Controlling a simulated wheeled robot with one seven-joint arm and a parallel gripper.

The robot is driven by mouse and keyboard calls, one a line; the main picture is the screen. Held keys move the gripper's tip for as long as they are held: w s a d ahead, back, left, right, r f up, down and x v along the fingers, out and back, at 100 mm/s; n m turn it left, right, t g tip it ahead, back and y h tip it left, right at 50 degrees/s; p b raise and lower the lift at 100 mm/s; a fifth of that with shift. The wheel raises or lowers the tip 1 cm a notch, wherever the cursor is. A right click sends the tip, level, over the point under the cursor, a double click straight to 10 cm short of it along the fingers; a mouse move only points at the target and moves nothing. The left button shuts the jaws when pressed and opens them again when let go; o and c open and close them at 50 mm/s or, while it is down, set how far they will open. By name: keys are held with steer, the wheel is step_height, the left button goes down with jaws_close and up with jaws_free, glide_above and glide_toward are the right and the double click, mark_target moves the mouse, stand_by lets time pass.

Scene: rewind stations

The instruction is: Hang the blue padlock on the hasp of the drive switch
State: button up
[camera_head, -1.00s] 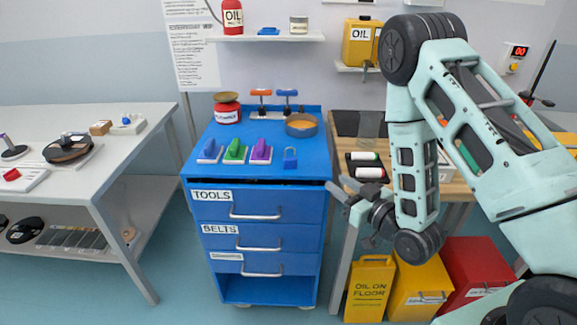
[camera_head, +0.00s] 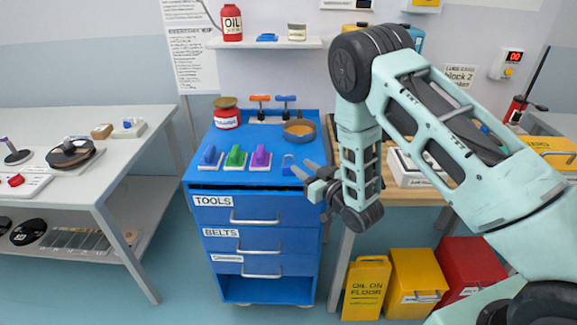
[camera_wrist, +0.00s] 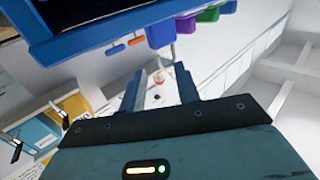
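The blue padlock (camera_head: 289,161) stands on the top of the blue cabinet, near its right front, its shackle upward.
Blue, green (camera_head: 236,157) and purple (camera_head: 260,158) handled tools stand left of the padlock on the blue cabinet (camera_head: 215,175). An orange-filled pan (camera_head: 299,131) sits behind it. A wooden bench (camera_head: 425,190) is at right, a grey table (camera_head: 85,185) at left.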

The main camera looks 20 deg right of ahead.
steer(key=p+x, duration=0.1)
steer(key=x, duration=0.2)
steer(key=shift+w+f, duration=0.1)
steer(key=shift+w, duration=0.05)
jaws_close()
step_height(320, 180, up, 10)
steer(key=b, duration=0.2)
stand_by(0.7)
